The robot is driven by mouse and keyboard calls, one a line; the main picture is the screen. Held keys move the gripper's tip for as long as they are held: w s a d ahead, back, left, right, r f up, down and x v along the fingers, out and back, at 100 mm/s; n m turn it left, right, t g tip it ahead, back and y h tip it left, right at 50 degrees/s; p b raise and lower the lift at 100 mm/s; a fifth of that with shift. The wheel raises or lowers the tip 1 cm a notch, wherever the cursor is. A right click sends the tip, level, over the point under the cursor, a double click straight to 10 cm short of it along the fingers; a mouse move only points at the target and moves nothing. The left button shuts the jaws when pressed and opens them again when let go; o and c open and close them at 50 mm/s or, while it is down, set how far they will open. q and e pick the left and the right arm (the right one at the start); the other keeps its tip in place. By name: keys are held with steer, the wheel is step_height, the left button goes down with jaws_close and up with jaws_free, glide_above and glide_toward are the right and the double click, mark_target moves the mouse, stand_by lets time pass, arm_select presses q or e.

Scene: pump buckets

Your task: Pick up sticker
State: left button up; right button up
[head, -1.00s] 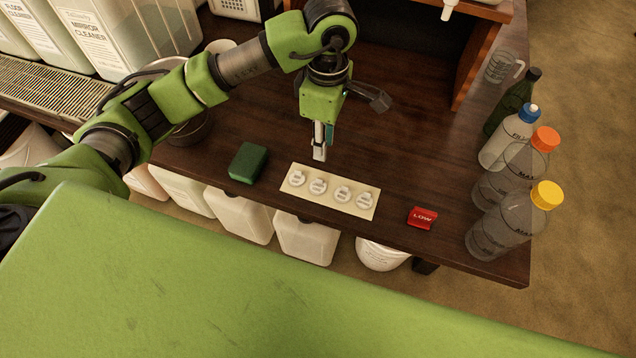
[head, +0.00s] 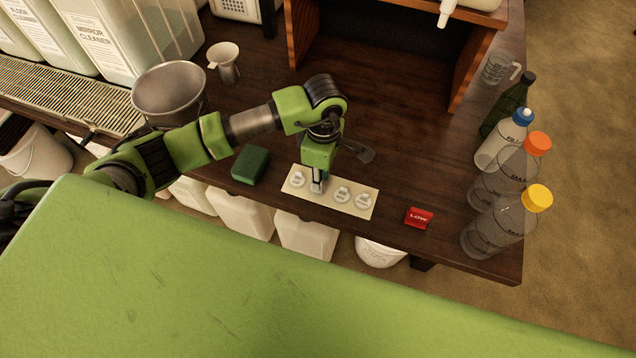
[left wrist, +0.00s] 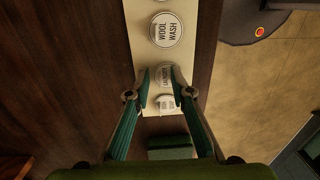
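A cream sheet (head: 329,204) with a row of round white labelled stickers lies on the dark table. My left gripper (head: 317,188) points down over the second sticker from the left and hides most of it in the head view. In the left wrist view, its two fingers (left wrist: 162,80) are open, one on each side of a sticker (left wrist: 165,74) that seems to read "LAUNDRY". A "WOOL WASH" sticker (left wrist: 166,30) lies beyond it, and another sticker (left wrist: 165,103) lies between the fingers nearer the palm. Whether the fingertips touch the sheet is unclear. My right gripper is not in view.
A green sponge (head: 250,164) lies left of the sheet. A red "LOW" tag (head: 419,217) is to the right. Several bottles, including a yellow-capped one (head: 500,229), stand along the right edge.

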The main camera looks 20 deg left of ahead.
arm_select(q)
jaws_close()
steer(key=shift+r+b, duration=0.35)
steer(key=shift+r, duration=0.2)
steer(key=s+a+r+b, duration=0.4)
steer(key=s+a+r, duration=0.5)
steer(key=r, duration=0.3)
steer(key=shift+s+a, duration=0.4)
steer(key=shift+s, duration=0.2)
